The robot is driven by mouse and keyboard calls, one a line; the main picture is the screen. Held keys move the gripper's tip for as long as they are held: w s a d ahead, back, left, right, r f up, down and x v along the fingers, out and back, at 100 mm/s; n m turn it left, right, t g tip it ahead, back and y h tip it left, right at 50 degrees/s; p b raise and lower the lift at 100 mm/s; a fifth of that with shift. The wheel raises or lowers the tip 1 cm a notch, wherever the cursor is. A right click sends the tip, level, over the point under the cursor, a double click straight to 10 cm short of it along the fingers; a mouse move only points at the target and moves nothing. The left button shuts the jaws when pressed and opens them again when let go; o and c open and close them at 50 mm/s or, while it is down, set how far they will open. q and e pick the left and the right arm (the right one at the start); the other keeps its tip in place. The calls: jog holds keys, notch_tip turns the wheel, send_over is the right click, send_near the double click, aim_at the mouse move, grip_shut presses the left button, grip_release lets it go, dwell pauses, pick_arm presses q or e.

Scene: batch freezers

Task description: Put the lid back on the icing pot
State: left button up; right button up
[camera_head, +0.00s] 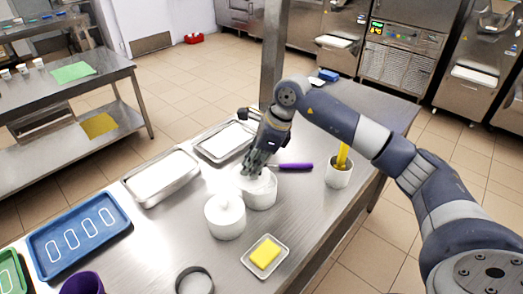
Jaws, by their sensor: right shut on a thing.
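A white pot (261,196) stands on the steel table under my right gripper (252,172). My right gripper points down and is shut on what looks like the white lid (262,178), at the pot's top. The fingers cover part of the lid, and I cannot tell whether it rests fully on the rim. A second white pot (225,219) stands just in front and to the left, with a knobbed lid on it. I cannot tell from labels which pot holds icing. My left gripper is not in view.
Two metal trays (160,193) with white contents lie behind and left of the pots. A purple-handled tool (295,166) and a white pot with yellow tools (339,174) are right. A small dish with a yellow block (281,244) is in front. A blue tray (76,255) lies left.

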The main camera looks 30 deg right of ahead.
jog(key=d+m, duration=0.1)
jog(key=w+d+m, duration=0.1)
jog(key=m, duration=0.1)
jog(key=w+d+m+t+h, duration=0.1)
jog(key=shift+d+r, duration=0.25)
jog(key=shift+d, duration=0.15)
notch_tip(320, 180, down, 6)
jog(key=b, duration=0.3)
jog(key=shift+f+b, duration=0.2)
jog(key=shift+b, duration=0.15)
dwell(1.2)
jog(key=shift+f+b, duration=0.1)
jog(key=shift+b, duration=0.55)
dwell(0.7)
jog(key=o, duration=0.8)
